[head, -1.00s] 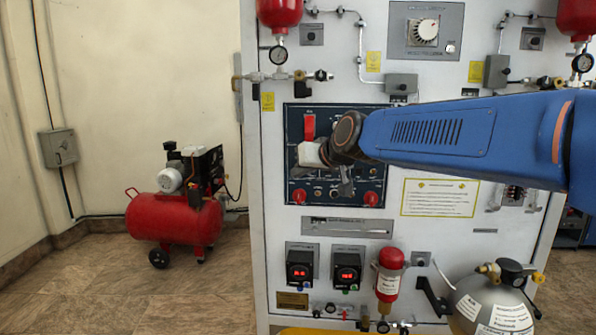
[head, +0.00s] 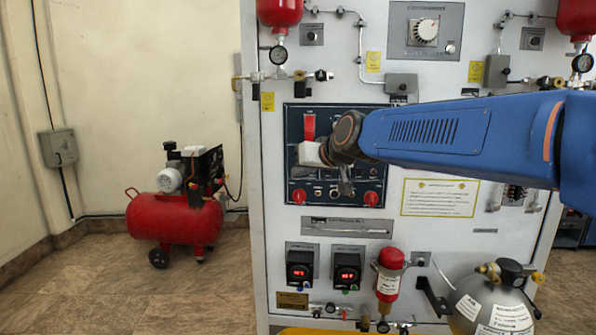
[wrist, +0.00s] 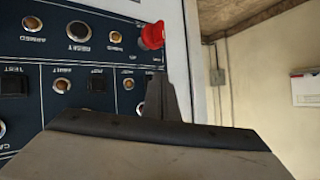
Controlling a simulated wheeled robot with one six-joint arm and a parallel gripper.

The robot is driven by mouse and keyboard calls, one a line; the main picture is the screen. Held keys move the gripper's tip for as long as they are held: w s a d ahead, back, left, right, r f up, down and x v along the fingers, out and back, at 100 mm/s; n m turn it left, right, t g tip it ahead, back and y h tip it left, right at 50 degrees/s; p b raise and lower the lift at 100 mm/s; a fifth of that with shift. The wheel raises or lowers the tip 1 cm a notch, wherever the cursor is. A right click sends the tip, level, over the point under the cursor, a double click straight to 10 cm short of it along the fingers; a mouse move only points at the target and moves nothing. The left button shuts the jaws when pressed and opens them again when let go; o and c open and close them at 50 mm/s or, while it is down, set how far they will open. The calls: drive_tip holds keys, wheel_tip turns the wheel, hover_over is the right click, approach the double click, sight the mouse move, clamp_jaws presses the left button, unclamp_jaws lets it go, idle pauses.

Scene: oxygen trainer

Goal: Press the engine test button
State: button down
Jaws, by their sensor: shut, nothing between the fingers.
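The dark blue control panel (head: 296,170) is on the front of the white cabinet, partly hidden by my arm and gripper in the head view. My gripper (head: 347,186) is in front of the panel's lower middle; its fingers are shut and empty. In the wrist view the panel (wrist: 62,60) appears upside down, with my shut fingertips (wrist: 161,88) near its edge, below a red knob (wrist: 152,36). A black square button (wrist: 14,84) labelled TEST is at the far left there, and another black button (wrist: 98,81) is nearer. I cannot tell which is the engine test button, or whether the fingers touch the panel.
A red switch cover (head: 309,127) and red knobs (head: 299,197) (head: 371,199) stand out from the panel. Below are two digital displays (head: 299,271) (head: 346,272) and a red cylinder (head: 389,275). A grey tank (head: 492,308) stands at right. A red compressor (head: 175,218) stands left on open floor.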

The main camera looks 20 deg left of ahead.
drive_tip(key=shift+w, duration=0.1)
idle(0.6)
drive_tip(key=shift+s+d, duration=0.15)
drive_tip(key=shift+s, duration=0.6)
drive_tip(key=shift+s+d, duration=0.2)
drive_tip(key=shift+s, duration=0.6)
drive_tip(key=shift+s+d, duration=0.2)
drive_tip(key=shift+s, duration=0.65)
drive_tip(key=shift+s+d, duration=0.2)
drive_tip(key=shift+s, duration=0.6)
drive_tip(key=shift+d, duration=0.1)
